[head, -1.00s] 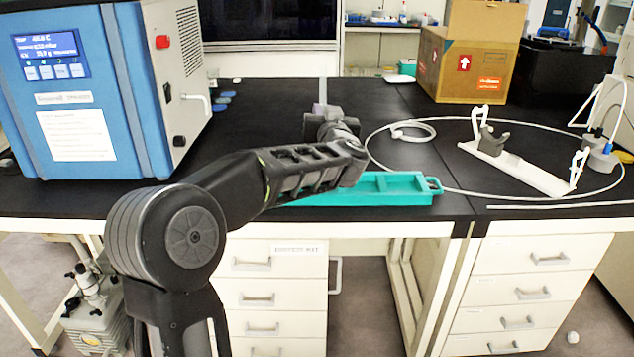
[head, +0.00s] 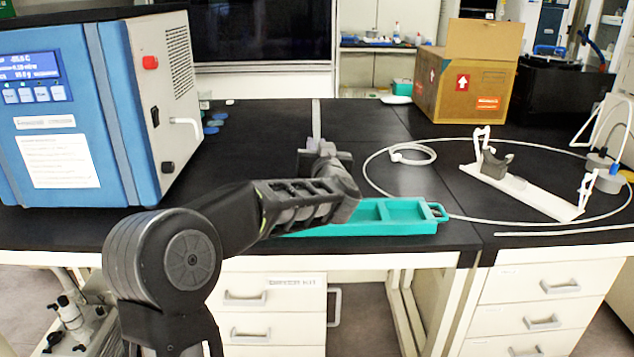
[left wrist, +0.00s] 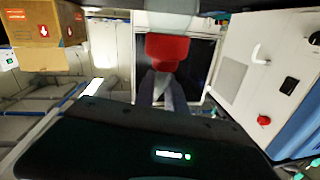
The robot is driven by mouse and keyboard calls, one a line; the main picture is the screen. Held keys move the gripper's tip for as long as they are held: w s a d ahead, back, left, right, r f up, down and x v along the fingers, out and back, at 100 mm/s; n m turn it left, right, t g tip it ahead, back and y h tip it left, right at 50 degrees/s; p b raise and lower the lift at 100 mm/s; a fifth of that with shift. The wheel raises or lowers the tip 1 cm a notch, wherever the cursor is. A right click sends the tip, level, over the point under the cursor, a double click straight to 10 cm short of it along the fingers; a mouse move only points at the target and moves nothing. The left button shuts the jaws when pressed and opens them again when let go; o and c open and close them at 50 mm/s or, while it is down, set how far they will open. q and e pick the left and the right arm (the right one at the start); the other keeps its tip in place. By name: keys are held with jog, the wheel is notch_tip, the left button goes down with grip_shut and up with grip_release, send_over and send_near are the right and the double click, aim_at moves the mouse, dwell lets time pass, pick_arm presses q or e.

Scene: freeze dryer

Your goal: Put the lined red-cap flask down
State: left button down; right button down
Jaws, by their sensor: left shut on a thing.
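My left gripper (head: 324,150) is over the black bench behind the teal tray, seen mostly from behind my arm. In the left wrist view, its fingers (left wrist: 160,88) are closed at the flask's red cap (left wrist: 168,48). A pale shape beyond the cap may be the flask body, but I cannot tell its lining. The flask is hidden behind the gripper and arm in the head view. I cannot tell whether its base touches the bench. My right gripper is not in view.
The teal tray (head: 398,228) lies at the bench's front edge, partly behind my forearm. A blue freeze dryer (head: 112,90) stands left. A white stand (head: 525,190) and looped tubing are right, a cardboard box (head: 460,85) behind. Bare bench shows between dryer and gripper.

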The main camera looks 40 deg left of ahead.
pick_arm(q)
jog(key=shift+f, duration=0.25)
jog(key=shift+f+b, duration=0.7)
jog(key=shift+f, duration=1.9)
jog(key=c, duration=1.4)
grip_release()
jog(key=shift+s, duration=0.1)
jog(key=v, duration=1.2)
